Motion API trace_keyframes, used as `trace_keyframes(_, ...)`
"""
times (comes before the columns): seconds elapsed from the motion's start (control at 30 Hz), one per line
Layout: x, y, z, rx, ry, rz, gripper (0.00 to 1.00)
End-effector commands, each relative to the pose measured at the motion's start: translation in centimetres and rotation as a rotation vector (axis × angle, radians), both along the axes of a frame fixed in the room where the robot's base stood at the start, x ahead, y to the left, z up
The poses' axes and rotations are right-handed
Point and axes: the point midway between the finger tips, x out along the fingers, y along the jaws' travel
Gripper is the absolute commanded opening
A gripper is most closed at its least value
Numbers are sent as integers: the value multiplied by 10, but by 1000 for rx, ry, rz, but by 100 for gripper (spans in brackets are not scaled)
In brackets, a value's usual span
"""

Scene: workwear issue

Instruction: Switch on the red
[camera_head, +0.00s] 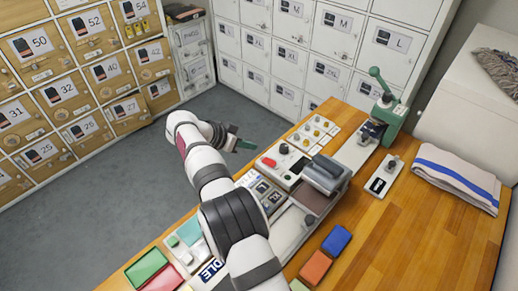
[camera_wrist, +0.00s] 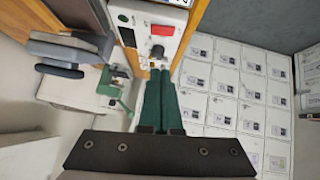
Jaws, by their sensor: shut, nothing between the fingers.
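A red rocker switch (camera_head: 269,162) sits on a pale control box (camera_head: 281,179) on the wooden counter, near a round black knob (camera_head: 284,148). In the wrist view the red switch (camera_wrist: 162,30) shows on the end of the box, with a black round part (camera_wrist: 158,51) beside it. I cannot tell which way the switch is set. My gripper (camera_head: 244,145) is off the counter's left edge, above the floor, left of the switch and apart from it. Its green fingers (camera_wrist: 160,76) are shut and empty, pointing towards the box in the wrist view.
A grey-topped machine (camera_head: 325,174) stands right of the box. A green hand press (camera_head: 386,105) stands further back. Small coloured knobs (camera_head: 317,133) sit on a panel behind.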

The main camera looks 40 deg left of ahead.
Motion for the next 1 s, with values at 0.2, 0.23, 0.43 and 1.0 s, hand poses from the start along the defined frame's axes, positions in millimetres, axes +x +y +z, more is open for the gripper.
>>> trace_keyframes(0.2, -15, 2, 15, -1, 0, 1, 0)
trace_keyframes(0.23, -16, 2, 15, -1, 0, 1, 0)
trace_keyframes(0.43, -16, 2, 16, -1, 1, 0, 0)
trace_keyframes(1.0, -11, -11, 14, -1, 1, -2, 0)
